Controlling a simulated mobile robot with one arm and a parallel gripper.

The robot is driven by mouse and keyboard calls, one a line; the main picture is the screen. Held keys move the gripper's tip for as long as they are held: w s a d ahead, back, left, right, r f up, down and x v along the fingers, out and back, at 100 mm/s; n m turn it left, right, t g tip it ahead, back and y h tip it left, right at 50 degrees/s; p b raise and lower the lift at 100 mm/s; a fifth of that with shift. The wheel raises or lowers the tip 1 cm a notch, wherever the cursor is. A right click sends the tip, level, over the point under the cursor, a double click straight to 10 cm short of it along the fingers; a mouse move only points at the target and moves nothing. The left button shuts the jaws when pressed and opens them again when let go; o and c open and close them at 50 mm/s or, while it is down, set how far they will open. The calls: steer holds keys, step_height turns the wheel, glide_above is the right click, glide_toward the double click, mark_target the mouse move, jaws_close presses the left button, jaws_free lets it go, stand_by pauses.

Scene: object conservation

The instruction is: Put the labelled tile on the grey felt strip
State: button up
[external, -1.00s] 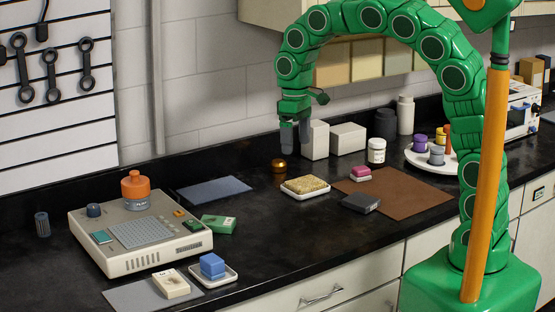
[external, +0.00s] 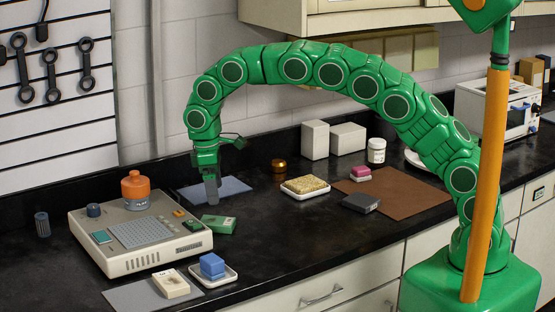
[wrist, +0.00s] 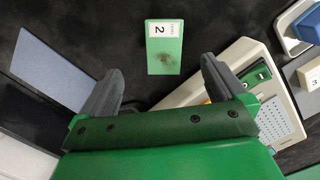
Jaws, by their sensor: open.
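A green tile (external: 218,224) with a white label lies flat on the black bench, beside the right side of the beige device. In the wrist view, the tile (wrist: 164,52) shows a "2" on its label and a dark smudge near its lower end. My gripper (external: 211,194) is open and empty, above and behind the tile; its fingers (wrist: 162,72) frame the tile's near end in the wrist view. A light grey strip (external: 128,296) lies at the front left, with a cream labelled tile (external: 171,284) on it. A blue-grey strip (external: 232,186) lies behind my gripper, partly hidden.
The beige device (external: 150,262) carries an orange-capped bottle (external: 136,190). A white dish (external: 226,275) holding a blue block (external: 212,265) stands beside the cream tile. A dish of grainy yellow material (external: 305,186) and a brown mat (external: 410,200) lie right. The middle bench is clear.

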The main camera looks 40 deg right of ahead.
mark_target(217, 221)
steer(key=shift+a+f, duration=0.5)
steer(key=shift+a, duration=0.05)
steer(key=shift+f, duration=0.2)
steer(key=shift+s+d+f, duration=0.1)
steer(key=shift+d+f, duration=0.05)
steer(key=shift+f, duration=1.05)
steer(key=shift+s+d+f, duration=0.1)
steer(key=shift+d+f, duration=0.1)
steer(key=shift+f, duration=1)
steer(key=shift+s+d+f, duration=0.1)
steer(key=shift+d+f, duration=0.05)
steer(key=shift+f, duration=1.05)
